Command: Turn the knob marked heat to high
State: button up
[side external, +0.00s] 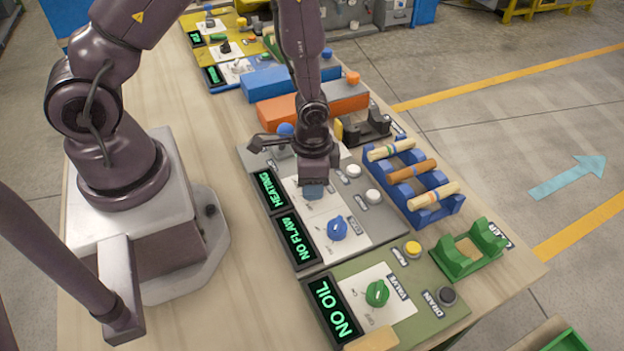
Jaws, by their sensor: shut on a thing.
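My gripper (314,187) points down at the grey control panel (385,225) and is shut on a blue knob (313,192), of which only a little shows under the jaws. This knob stands beside the display reading HEATING (268,190), which fits the heat knob. Its pointer and its label are hidden by my gripper, so its setting cannot be told.
White buttons (373,196) sit right of the knobs. A blue rack (432,205) holds turned wood pieces on the right. A green panel (405,290) with a green knob (377,293) and a green cradle (468,250) are in front. Orange and blue blocks stand behind my gripper.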

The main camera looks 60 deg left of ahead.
dwell(0.4)
jog(key=o, duration=0.9)
notch_tip(320, 180, up, 13)
